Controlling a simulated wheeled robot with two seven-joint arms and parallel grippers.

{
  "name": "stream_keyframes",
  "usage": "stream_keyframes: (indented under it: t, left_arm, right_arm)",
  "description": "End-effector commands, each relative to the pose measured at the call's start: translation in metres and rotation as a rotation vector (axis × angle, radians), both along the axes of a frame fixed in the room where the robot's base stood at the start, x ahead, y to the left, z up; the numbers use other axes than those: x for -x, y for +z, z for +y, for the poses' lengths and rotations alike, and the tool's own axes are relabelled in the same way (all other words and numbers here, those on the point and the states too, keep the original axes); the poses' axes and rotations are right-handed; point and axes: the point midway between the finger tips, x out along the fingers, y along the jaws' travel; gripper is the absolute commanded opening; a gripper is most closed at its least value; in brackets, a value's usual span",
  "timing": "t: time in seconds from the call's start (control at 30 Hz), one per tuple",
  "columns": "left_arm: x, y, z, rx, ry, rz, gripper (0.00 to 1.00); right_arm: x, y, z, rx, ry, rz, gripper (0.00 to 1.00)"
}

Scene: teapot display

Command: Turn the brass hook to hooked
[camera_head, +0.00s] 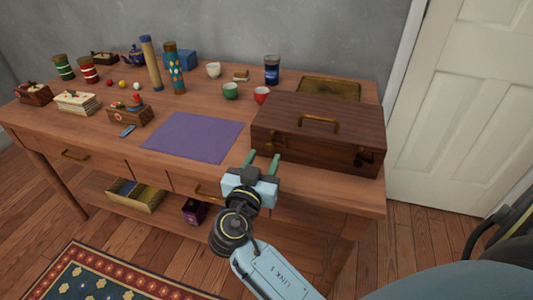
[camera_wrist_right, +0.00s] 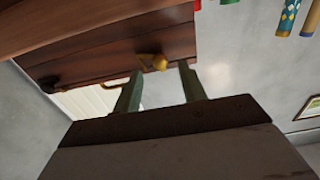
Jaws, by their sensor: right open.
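The brown wooden case (camera_head: 320,133), with a brass handle on its lid, lies shut at the right of the table. A small brass fitting, which looks like the brass hook (camera_wrist_right: 153,62), shows on a wooden face in the right wrist view. Whether it is hooked I cannot tell. My right gripper (camera_head: 263,155) is open at the case's front left. Its two green fingers (camera_wrist_right: 160,69) stand apart with the brass fitting between them in that view, and no grip on it shows. My left gripper is not in view.
A purple mat (camera_head: 194,136) lies left of the case. A brass-coloured tray (camera_head: 329,89) lies behind the case. A drawer handle (camera_head: 208,193) sticks out below the table edge.

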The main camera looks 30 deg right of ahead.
Motion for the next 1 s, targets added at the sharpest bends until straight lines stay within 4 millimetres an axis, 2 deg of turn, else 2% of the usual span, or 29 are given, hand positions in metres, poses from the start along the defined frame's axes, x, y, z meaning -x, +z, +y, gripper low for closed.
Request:
stream_keyframes:
  t: [0.1, 0.23, 0.57, 0.67, 0.9, 1.0]
  left_arm:
    - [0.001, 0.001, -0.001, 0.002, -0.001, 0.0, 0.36]
    - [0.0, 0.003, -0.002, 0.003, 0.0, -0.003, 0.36]
    - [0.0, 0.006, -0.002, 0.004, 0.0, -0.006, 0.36]
    - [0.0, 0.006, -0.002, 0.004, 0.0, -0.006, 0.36]
    - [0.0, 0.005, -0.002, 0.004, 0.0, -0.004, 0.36]
    - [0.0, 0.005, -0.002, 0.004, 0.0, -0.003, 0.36]
  right_arm:
    - [-0.012, 0.0, -0.013, 0.002, 0.0, 0.001, 0.41]
    - [-0.019, 0.0, -0.022, 0.002, 0.0, 0.001, 0.41]
    - [-0.021, -0.001, -0.025, 0.0, 0.001, 0.003, 0.41]
    - [-0.021, -0.001, -0.024, 0.001, 0.001, 0.002, 0.31]
    - [-0.021, -0.001, -0.024, 0.0, 0.001, 0.003, 0.0]
    - [-0.021, -0.001, -0.024, 0.0, 0.001, 0.004, 0.0]
